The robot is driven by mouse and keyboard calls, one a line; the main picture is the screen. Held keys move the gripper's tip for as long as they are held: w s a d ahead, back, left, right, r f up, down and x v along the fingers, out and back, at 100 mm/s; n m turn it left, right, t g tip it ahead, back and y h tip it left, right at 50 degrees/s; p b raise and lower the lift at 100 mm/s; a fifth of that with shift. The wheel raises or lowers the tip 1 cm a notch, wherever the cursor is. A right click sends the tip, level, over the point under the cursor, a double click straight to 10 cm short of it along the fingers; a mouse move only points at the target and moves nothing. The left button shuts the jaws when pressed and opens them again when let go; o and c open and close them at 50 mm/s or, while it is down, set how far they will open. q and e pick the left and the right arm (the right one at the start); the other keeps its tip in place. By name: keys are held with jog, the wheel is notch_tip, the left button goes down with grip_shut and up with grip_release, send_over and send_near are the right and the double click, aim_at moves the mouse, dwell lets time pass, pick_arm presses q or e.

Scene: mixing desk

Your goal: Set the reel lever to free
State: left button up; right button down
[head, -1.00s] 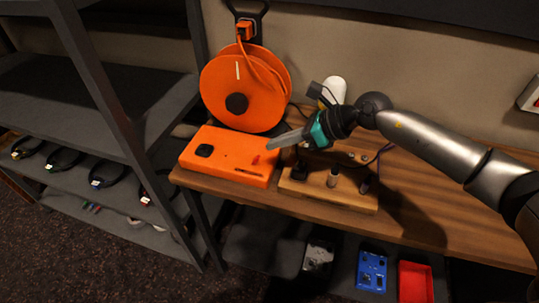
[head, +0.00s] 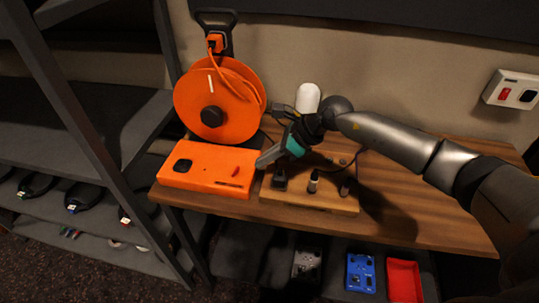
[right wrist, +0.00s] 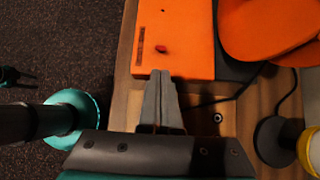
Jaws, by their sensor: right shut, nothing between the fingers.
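The orange reel (head: 213,105) stands upright at the back left of the wooden desk, with an orange cable and plug at its top. An orange box (head: 205,178) lies in front of it, with a black square and a small red lever (head: 236,171) on top. The right wrist view also shows the red lever (right wrist: 161,49). My right gripper (head: 260,164) is shut and empty. Its tips are at the box's right edge, just right of the lever and apart from it. In the right wrist view the shut fingers (right wrist: 160,76) point at the lever.
A wooden block (head: 325,199) with several dark knobs stands right of the box. A white rounded thing (head: 308,97) stands behind the gripper. A dark metal shelf (head: 90,120) is at the left. Blue (head: 361,272) and red (head: 404,280) items lie below the desk.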

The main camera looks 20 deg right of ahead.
aim_at(236, 171)
jog(key=x, duration=0.6)
jog(key=shift+r, duration=0.1)
jog(key=shift+r, duration=0.2)
jog(key=shift+w+a+h+p, duration=0.1)
jog(key=shift+h+p, duration=0.2)
jog(key=shift+w+a+r+g+h+p, duration=0.15)
jog(key=shift+r+g+h+p, duration=0.1)
jog(key=shift+g+h+p, duration=0.35)
